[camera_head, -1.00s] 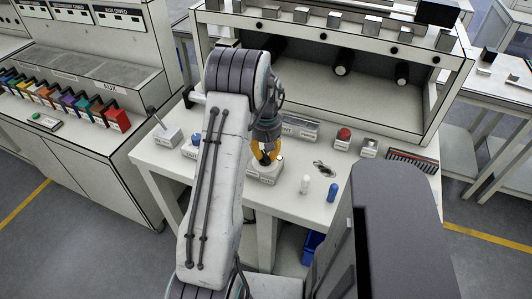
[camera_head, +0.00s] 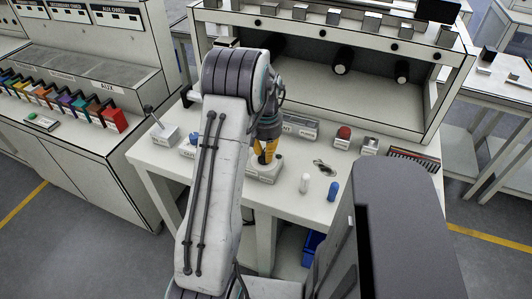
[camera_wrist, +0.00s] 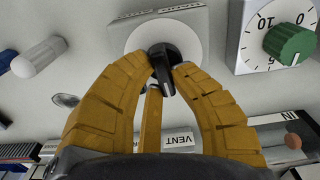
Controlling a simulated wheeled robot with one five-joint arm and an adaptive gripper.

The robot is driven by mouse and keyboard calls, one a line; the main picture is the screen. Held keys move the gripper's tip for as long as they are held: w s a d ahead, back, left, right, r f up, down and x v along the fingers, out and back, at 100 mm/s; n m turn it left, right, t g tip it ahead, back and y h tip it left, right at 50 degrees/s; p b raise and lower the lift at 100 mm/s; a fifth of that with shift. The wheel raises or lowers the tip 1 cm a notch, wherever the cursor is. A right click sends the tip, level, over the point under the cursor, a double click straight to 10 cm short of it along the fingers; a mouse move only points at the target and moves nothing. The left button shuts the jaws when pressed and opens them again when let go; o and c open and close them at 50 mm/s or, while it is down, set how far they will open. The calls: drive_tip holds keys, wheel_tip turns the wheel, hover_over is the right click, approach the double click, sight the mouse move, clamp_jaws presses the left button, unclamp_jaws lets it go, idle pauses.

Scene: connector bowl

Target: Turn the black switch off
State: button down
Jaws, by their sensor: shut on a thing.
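The black switch (camera_wrist: 164,66) shows in the wrist view as a dark knob on a round white plate (camera_wrist: 190,38) of a pale box with small lettering. My gripper (camera_wrist: 163,80) has yellow fingers closed around the knob, one on each side, with a third finger behind. The knob's white mark points toward the bottom of the wrist view. In the head view, my gripper (camera_head: 264,160) is over the pale box (camera_head: 267,173) on the bench. The knob is hidden there by the fingers.
A green dial (camera_wrist: 290,44) on a numbered plate is close beside the switch. A white peg (camera_head: 305,183) and a blue peg (camera_head: 333,191) stand near the bench's front edge. A red button (camera_head: 343,134) is farther back. A lever box (camera_head: 163,134) is at left.

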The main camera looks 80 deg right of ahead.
drive_tip(key=shift+m, duration=0.5)
drive_tip(key=c, duration=1.1)
unclamp_jaws()
drive_tip(key=shift+o, duration=0.2)
wheel_tip(320, 180, up, 12)
idle(0.5)
